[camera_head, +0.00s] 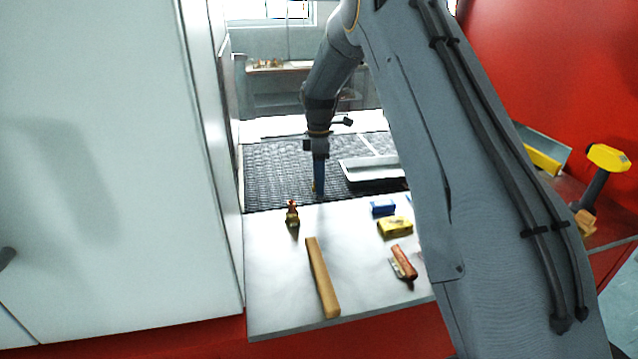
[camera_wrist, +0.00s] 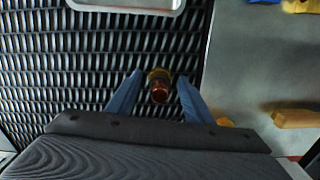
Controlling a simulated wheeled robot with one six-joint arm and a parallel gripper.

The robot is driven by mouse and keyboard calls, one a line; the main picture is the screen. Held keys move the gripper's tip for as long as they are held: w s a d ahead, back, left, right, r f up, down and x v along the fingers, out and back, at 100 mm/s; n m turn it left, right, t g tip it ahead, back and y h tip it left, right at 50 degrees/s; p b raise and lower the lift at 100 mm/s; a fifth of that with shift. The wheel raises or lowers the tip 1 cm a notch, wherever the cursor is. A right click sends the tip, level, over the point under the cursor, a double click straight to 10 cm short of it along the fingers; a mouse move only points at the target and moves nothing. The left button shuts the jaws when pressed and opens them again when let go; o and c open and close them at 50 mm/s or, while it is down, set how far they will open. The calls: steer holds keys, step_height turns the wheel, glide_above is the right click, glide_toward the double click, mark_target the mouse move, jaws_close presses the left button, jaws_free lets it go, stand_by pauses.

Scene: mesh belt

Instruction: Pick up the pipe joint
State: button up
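A small brass and copper-red piece, which looks like the pipe joint (camera_wrist: 159,86), is on the black mesh belt between my fingers in the wrist view. In the head view only a small yellowish bit of it (camera_head: 313,187) shows beside my fingertip. My gripper (camera_wrist: 160,78) has two blue fingers, spread apart, with a gap on each side of the piece. In the head view my gripper (camera_head: 319,188) points down at the belt's near edge. Whether the piece touches the belt is hard to tell.
A metal tray (camera_head: 349,174) lies on the belt to the right. The pale table (camera_head: 270,290) holds a brass and copper fitting (camera_head: 292,216), a wooden bar (camera_head: 322,278), a blue block (camera_head: 382,208), a yellow block (camera_head: 395,228) and a red-handled item (camera_head: 404,262). A white panel (camera_head: 110,170) stands left.

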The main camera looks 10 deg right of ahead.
steer(key=c, duration=1)
steer(key=shift+r, duration=0.15)
